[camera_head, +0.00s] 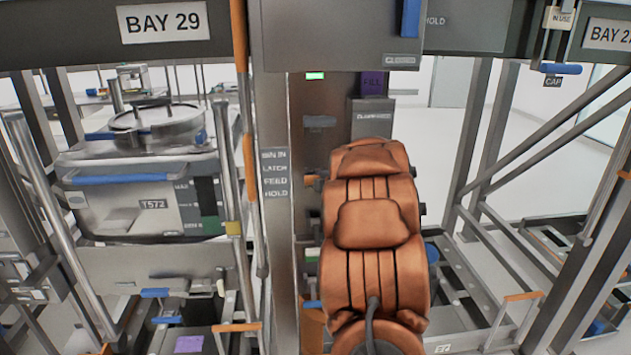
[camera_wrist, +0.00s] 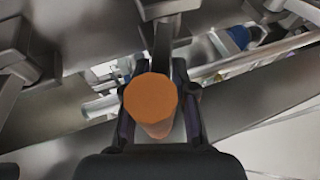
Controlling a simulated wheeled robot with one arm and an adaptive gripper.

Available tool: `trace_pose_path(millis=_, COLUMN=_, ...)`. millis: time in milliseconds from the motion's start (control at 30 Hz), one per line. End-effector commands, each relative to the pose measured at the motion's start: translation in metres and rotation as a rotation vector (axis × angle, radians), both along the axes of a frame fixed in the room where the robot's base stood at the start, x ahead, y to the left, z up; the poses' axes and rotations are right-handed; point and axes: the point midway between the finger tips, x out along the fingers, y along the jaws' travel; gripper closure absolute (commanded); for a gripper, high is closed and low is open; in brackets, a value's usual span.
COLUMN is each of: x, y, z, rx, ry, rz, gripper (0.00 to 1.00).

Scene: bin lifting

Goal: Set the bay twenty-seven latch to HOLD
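In the wrist view an orange round-ended handle (camera_wrist: 150,100) points toward the camera, between the two dark fingers of my gripper (camera_wrist: 160,95). The fingers are apart, with a gap visible beside the handle on the right; I cannot tell whether either touches it. In the head view my own brown arm hides my gripper and whatever is behind it.
A BAY 29 sign (camera_head: 163,22) hangs at upper left above a metal bin (camera_head: 140,205) labelled T572. A cut-off BAY 2 sign (camera_head: 608,35) is at upper right. Metal posts and braces stand close on both sides.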

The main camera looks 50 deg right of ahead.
Motion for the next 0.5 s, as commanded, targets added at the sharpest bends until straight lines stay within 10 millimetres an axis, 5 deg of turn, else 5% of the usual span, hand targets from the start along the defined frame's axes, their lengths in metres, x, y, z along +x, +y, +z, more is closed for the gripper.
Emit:
trace_pose_path(millis=200, x=0.0013, y=-0.0002, z=0.0066, rx=-0.005, ry=-0.010, rz=0.000, gripper=0.56)
trace_pose_path(millis=500, x=-0.0001, y=0.0008, z=0.0026, rx=-0.002, ry=-0.003, rz=0.001, gripper=0.56)
